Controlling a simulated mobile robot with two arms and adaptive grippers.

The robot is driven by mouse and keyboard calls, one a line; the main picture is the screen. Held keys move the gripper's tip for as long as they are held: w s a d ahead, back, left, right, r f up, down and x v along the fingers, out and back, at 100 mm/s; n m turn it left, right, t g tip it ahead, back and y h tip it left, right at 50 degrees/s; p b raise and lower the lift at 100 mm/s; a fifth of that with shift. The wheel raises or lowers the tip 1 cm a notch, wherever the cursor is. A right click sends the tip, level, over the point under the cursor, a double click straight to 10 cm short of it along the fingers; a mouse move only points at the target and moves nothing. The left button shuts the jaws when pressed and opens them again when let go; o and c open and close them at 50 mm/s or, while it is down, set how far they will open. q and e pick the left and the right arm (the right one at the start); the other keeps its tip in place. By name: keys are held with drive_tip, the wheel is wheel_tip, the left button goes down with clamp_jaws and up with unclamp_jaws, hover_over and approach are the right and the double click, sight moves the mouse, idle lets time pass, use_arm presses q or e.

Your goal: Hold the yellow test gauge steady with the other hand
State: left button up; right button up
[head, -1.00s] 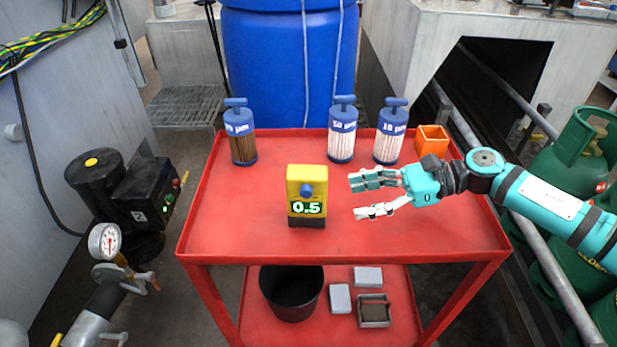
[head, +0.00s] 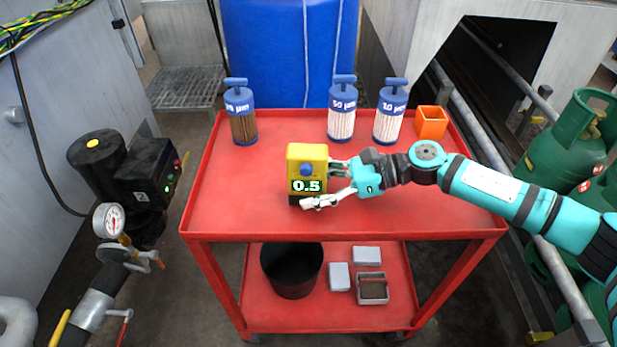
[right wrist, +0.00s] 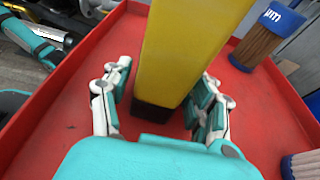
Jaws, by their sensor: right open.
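The yellow test gauge (head: 307,158) stands upright on the red cart's top, with a blue knob and a display reading 0.5. My right gripper (head: 324,184) is at the gauge from the right, open, with one finger in front of its lower part and the other partly hidden behind it. In the right wrist view the gauge (right wrist: 187,52) stands between the spread fingers (right wrist: 165,92), with a gap showing on each side near its dark base. My left gripper is not in the head view.
Three blue-capped filter cylinders, the left brown (head: 242,127), the middle (head: 342,122) and right (head: 390,125) white, stand at the back of the cart (head: 250,205). An orange open box (head: 431,122) is at back right. The cart's front left is clear.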

drive_tip(key=shift+c, duration=0.2)
drive_tip(key=c, duration=1.1)
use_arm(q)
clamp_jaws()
use_arm(e)
drive_tip(key=shift+c, duration=0.4)
idle(0.4)
